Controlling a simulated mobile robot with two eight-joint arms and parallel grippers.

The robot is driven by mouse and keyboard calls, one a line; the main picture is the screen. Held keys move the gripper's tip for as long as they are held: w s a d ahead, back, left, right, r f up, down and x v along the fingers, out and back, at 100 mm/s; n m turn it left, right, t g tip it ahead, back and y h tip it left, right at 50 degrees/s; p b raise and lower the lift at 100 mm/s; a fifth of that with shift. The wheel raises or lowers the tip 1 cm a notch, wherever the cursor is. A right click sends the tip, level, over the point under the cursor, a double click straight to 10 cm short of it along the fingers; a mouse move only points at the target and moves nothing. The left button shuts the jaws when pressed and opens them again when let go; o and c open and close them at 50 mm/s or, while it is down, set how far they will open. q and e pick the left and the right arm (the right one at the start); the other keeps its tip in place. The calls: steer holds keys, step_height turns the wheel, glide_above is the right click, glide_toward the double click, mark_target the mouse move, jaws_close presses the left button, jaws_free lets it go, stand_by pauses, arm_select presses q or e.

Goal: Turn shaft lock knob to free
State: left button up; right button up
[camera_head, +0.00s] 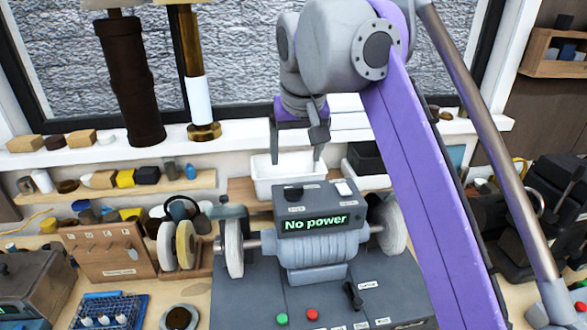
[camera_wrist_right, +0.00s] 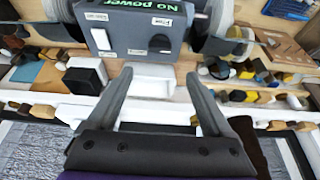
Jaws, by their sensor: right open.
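The grinder-like machine (camera_head: 315,249) stands on the bench with a box on top whose green display (camera_head: 316,223) reads "No power". A black lever-like knob (camera_head: 353,295) with small labels sits on its front base. The box top carries a dark knob or switch (camera_wrist_right: 160,43) and a white one (camera_wrist_right: 102,39), with labels too small to read surely. I cannot tell which is the shaft lock knob. My right gripper (camera_head: 297,150) is open and empty behind and above the box; its spread fingers (camera_wrist_right: 158,76) touch nothing visible. My left gripper is out of view.
A white bin (camera_head: 275,180) stands behind the machine, below my right gripper. Grinding wheels (camera_head: 234,248) flank the motor. A wooden labelled rack (camera_head: 110,252) stands left, and a blue tray (camera_head: 108,312) lies front left. Small blocks line the back shelves.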

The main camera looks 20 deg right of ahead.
mark_target(294, 187)
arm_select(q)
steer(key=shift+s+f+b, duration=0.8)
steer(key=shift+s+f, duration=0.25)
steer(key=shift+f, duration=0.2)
arm_select(e)
steer(key=x, duration=0.8)
steer(key=shift+s+d+f, duration=0.1)
steer(key=shift+s+f, duration=0.1)
steer(key=shift+f, duration=0.25)
steer(key=shift+w+f, duration=0.3)
steer(key=shift+f, duration=0.35)
steer(key=shift+c, duration=0.3)
jaws_close()
